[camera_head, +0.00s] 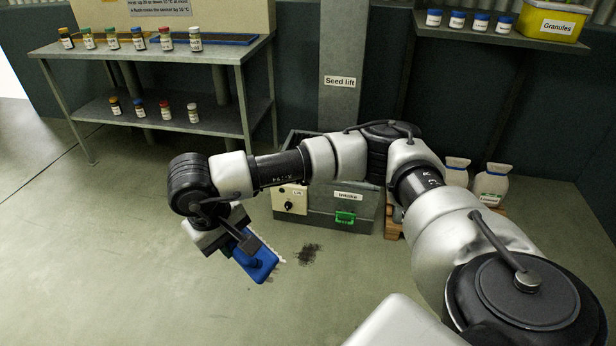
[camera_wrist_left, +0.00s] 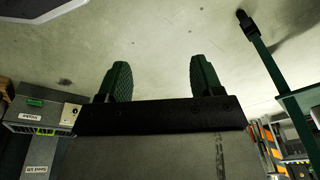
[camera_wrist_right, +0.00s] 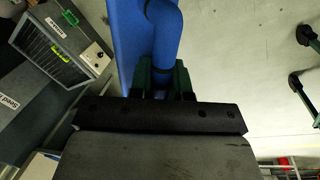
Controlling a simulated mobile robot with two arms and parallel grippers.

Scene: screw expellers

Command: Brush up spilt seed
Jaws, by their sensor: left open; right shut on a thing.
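The spilt seed (camera_head: 309,253) is a small dark patch on the green floor, in front of the seed lift's intake box (camera_head: 337,208). A small dark spot (camera_wrist_left: 64,82) on the floor in the left wrist view may be the same patch. My right gripper (camera_head: 242,240) is shut on a blue brush (camera_head: 257,262) with pale bristles. The brush is left of the seed, apart from it. In the right wrist view the blue handle (camera_wrist_right: 163,35) sits between the fingers; the bristles are hidden. My left gripper (camera_wrist_left: 160,78) is open and empty, outside the head view.
A metal bench (camera_head: 150,53) with small jars stands at the back left. White bags (camera_head: 491,182) sit on a pallet right of the intake box. A shelf (camera_head: 480,33) holds blue-lidded jars and a yellow Granules tub (camera_head: 549,20). The left floor is clear.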

